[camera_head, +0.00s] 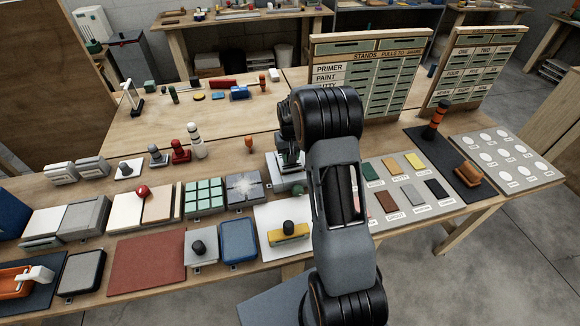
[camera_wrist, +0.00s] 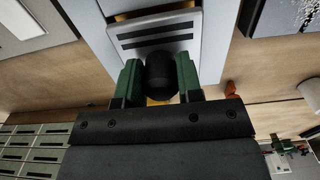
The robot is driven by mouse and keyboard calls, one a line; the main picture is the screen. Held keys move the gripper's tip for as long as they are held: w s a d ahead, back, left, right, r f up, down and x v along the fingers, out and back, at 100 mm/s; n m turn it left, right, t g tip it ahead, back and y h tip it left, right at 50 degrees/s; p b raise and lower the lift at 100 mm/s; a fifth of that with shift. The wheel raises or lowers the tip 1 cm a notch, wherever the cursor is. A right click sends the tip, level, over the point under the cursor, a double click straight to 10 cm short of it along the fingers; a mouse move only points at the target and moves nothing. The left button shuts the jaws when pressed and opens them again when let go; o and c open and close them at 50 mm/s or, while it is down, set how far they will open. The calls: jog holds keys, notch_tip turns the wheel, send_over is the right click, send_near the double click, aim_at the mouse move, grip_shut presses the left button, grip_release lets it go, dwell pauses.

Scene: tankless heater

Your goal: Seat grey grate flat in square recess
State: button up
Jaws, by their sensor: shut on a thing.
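The grey grate (camera_wrist: 155,38) is a light grey plate with two dark slots, seen in the wrist view. A black knob (camera_wrist: 160,72) stands in front of it. My gripper (camera_wrist: 159,80) is shut on the knob, with a green finger on each side. The grate overlaps a pale grey frame (camera_wrist: 222,25), and a yellow strip (camera_wrist: 150,12) shows past its far edge. The recess is mostly hidden by the grate, so I cannot tell whether the grate lies flat or is raised. In the head view my arm hides most of my gripper (camera_head: 290,152), above a grey block (camera_head: 284,178).
A grey block with a speckled starburst (camera_head: 244,188) and a tray of green tiles (camera_head: 204,197) stand left of my gripper. A yellow block with a black knob (camera_head: 289,233) lies in front. A slotted board (camera_head: 370,75) stands behind right.

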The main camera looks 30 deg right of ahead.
jog(key=shift+f+b, duration=0.65)
jog(key=shift+f, duration=0.3)
dwell(0.7)
jog(key=o, duration=1.1)
notch_tip(320, 180, up, 14)
jog(key=shift+f+b, duration=0.1)
jog(key=shift+b, duration=0.25)
dwell(0.5)
jog(key=s+a+t, duration=0.1)
jog(key=s+a, duration=0.3)
jog(key=s, duration=0.4)
jog(key=s+a+r+n+t, duration=0.1)
jog(key=s+a, duration=0.3)
jog(key=s, duration=0.3)
jog(key=s+a+r+n+t, duration=0.1)
jog(key=s+a, duration=0.3)
jog(key=s, duration=0.4)
jog(key=shift+s+a+r+t, duration=0.2)
jog(key=shift+s+a+t, duration=0.1)
jog(key=shift+t, duration=0.1)
